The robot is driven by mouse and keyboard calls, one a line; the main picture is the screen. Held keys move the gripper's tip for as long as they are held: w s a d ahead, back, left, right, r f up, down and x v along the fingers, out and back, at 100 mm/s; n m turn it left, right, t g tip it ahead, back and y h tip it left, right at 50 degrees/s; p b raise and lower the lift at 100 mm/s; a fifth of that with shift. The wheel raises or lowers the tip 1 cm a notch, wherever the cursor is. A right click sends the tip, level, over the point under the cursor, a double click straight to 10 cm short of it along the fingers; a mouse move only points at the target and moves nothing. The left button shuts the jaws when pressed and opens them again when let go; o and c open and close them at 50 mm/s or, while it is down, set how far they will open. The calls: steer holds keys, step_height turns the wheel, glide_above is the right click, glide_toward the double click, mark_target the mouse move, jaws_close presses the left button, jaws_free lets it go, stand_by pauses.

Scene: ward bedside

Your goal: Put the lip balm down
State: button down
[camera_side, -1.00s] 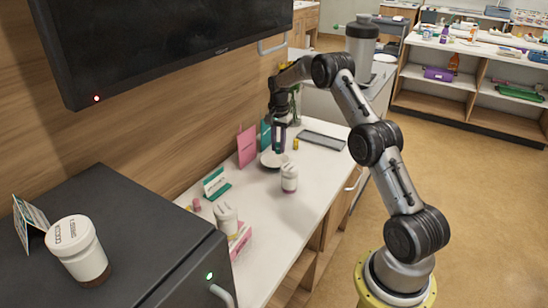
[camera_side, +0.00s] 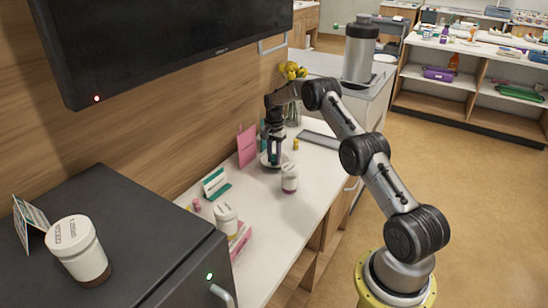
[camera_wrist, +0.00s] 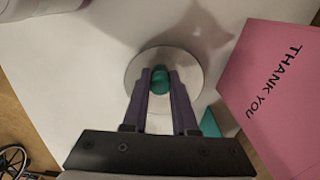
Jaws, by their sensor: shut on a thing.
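The lip balm (camera_wrist: 160,83) is a small teal cylinder between my fingertips in the wrist view. My gripper (camera_wrist: 161,80) is shut on it. A round white dish (camera_wrist: 189,58) lies behind the lip balm in the wrist view, and the lip balm appears over its near part. In the side view my gripper (camera_side: 273,158) points down over the dish (camera_side: 284,162) on the white counter. The lip balm cannot be made out there, and I cannot tell whether it touches the dish.
A pink card (camera_side: 247,147) stands left of the dish. A white lidded cup (camera_side: 289,175) stands close in front, and a small yellow item (camera_side: 296,144) is behind. Yellow flowers (camera_side: 293,71) and a grey flat tray (camera_side: 322,139) are farther back. The counter's front right (camera_side: 283,218) is clear.

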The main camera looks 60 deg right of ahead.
mark_target(274, 155)
steer(key=shift+f, duration=0.2)
steer(key=c, duration=1)
jaws_free()
step_height(274, 155, up, 12)
steer(key=shift+r, duration=0.2)
